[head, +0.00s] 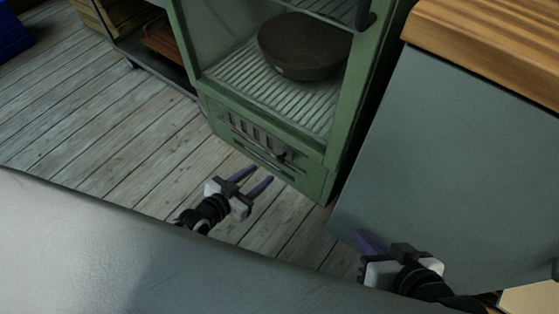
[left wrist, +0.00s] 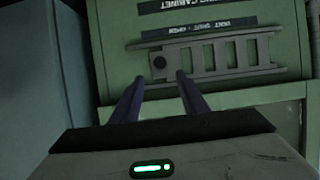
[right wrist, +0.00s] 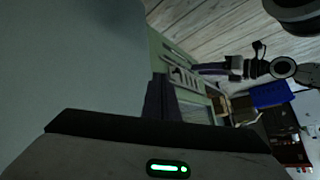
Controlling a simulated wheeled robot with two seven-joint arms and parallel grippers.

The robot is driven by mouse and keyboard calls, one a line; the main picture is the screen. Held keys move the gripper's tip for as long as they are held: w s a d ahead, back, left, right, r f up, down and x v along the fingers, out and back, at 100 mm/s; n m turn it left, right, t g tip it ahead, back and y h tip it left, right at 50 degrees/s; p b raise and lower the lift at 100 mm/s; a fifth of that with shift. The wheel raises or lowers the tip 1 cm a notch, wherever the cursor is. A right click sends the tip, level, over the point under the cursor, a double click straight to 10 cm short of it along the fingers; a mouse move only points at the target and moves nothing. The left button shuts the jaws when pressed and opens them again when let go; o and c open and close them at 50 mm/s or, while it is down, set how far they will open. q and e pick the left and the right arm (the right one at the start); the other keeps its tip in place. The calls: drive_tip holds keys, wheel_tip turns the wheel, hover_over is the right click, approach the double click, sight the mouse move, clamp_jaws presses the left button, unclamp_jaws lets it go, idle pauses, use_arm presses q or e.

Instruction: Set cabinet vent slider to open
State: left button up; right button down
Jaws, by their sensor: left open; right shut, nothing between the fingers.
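The green cabinet (head: 318,170) has a vent slider (head: 252,137) low on its front, a slotted plate with a dark round knob (head: 283,156) at its right end. In the left wrist view the knob (left wrist: 159,62) is at the left end of the slotted plate (left wrist: 215,56). My left gripper (head: 261,173) is open and points at the vent. In its wrist view the knob appears just beyond and between the fingertips (left wrist: 160,76); contact is not visible. My right gripper (head: 358,235) is shut and empty, low beside the grey-blue cabinet, away from the vent.
A dark bowl (head: 304,48) sits on the ribbed shelf inside the open cabinet. A grey-blue cabinet (head: 450,150) with a wooden top (head: 490,45) stands to the right. Plank floor (head: 110,130) is clear on the left.

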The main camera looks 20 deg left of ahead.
sight(279, 160)
use_arm(q)
drive_tip(key=b+x, duration=0.5)
drive_tip(key=x, duration=0.4)
drive_tip(key=shift+f, duration=0.1)
drive_tip(key=shift+w+d, duration=0.2)
drive_tip(key=shift+w, duration=0.25)
use_arm(e)
drive_tip(key=a+r, duration=0.1)
drive_tip(key=a+r+t+y, duration=0.1)
drive_tip(key=r, duration=0.1)
drive_tip(key=a+r+t+y, duration=0.1)
drive_tip(key=shift+w+r, duration=0.2)
drive_tip(key=shift+w, duration=0.15)
use_arm(q)
clamp_jaws()
